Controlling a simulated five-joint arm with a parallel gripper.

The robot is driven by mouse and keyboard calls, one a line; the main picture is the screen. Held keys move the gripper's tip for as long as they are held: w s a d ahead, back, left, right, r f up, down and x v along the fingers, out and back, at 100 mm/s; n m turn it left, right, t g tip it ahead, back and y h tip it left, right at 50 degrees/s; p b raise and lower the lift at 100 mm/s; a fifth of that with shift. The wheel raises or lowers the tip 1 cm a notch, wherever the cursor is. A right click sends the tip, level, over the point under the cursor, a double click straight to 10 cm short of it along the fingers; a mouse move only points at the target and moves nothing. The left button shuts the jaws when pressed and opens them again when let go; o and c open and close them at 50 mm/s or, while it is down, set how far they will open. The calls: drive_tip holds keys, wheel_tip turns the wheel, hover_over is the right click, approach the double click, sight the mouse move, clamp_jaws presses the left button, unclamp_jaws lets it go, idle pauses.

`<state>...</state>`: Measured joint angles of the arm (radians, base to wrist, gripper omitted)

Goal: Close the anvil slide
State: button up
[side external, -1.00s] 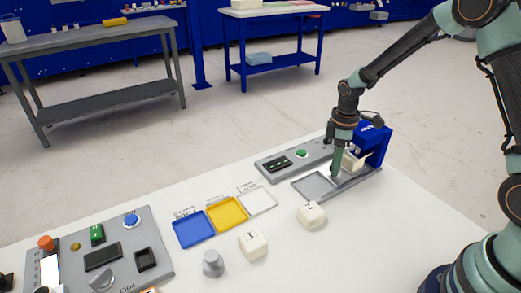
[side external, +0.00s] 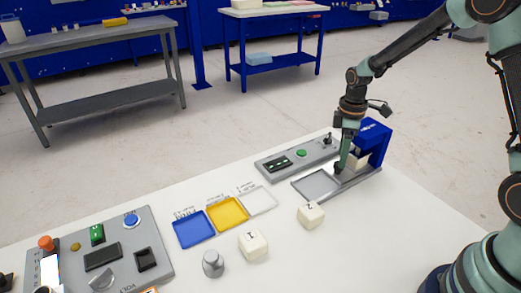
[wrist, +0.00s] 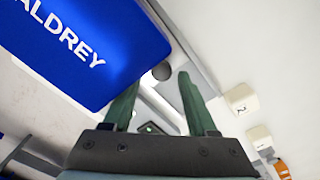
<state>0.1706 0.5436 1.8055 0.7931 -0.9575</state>
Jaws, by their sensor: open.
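The blue press (side external: 374,138) stands at the far right of the table. A grey rail and flat tray (side external: 317,183), which appear to be the anvil slide, extend from it to the left. A pale block (side external: 359,161) is under the press, partly hidden by my gripper. My gripper (side external: 343,166) points down over the slide, just left of the press. In the wrist view my green fingers (wrist: 158,85) are apart with nothing clearly between them. A dark round knob (wrist: 162,70) shows just beyond the fingertips; I cannot tell whether they touch it.
A grey control panel (side external: 278,164) with a green button lies behind the slide. Cube 2 (side external: 311,215), cube 1 (side external: 253,244) and a grey weight (side external: 213,263) stand in front. Blue (side external: 193,229), yellow (side external: 227,213) and white (side external: 258,200) trays lie to the left.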

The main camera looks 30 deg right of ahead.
wheel_tip(320, 180, up, 10)
idle(0.3)
drive_tip(key=shift+f, duration=0.15)
drive_tip(key=s+a+r+m+t, duration=0.2)
drive_tip(key=s+a+r+m, duration=0.1)
drive_tip(key=s, duration=0.3)
drive_tip(key=s+a+r+m+t, duration=0.3)
drive_tip(key=s+a+r+m, duration=0.1)
drive_tip(key=s+r+m, duration=0.2)
drive_tip(key=shift+s+t, duration=0.3)
drive_tip(key=shift+s, duration=0.4)
drive_tip(key=shift+a, duration=0.1)
